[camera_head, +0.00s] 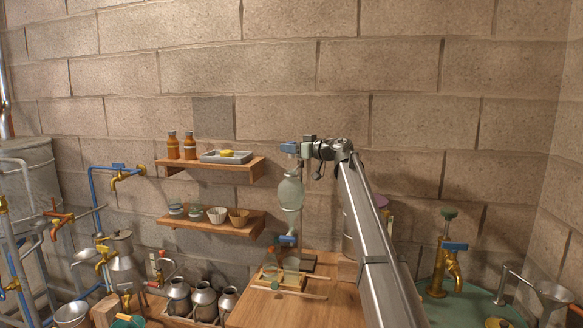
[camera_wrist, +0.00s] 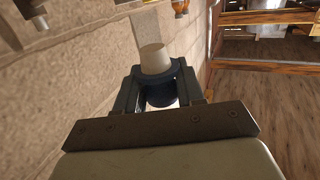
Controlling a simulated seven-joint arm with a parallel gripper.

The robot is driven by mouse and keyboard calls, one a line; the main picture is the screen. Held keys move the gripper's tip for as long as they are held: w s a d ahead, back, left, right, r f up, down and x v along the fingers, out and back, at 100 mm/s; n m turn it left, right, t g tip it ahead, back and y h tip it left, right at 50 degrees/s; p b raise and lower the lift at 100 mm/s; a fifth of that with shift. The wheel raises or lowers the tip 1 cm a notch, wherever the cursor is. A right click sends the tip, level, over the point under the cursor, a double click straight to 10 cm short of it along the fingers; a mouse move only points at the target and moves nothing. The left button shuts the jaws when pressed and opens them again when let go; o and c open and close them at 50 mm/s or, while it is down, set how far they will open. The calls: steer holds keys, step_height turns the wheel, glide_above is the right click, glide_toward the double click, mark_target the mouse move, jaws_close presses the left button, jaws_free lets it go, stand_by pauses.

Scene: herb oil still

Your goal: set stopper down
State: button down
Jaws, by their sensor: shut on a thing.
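The stopper, a pale tapered plug with a dark blue collar (camera_wrist: 155,62), sits between the two fingers of my gripper (camera_wrist: 160,95) in the wrist view. In the head view my gripper (camera_head: 299,149) reaches left and is shut on the stopper, whose blue part (camera_head: 289,148) shows at its tip. A pale green glass separating funnel (camera_head: 290,193) stands upright below the gripper, with a blue tap (camera_head: 287,240) at its bottom. I cannot tell whether the stopper is clear of the funnel's neck.
A wooden bench (camera_head: 330,310) lies below, with a wooden rack (camera_head: 275,282) holding small glass vessels. Left are an upper shelf (camera_head: 240,172) with bottles and a grey tray (camera_head: 224,157), and a lower shelf (camera_head: 205,230) with cups. A brick wall is close behind.

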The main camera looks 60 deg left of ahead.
steer(key=shift+f, duration=3)
steer(key=shift+f, duration=0.1)
steer(key=c, duration=0.7)
jaws_free()
steer(key=v, duration=1.2)
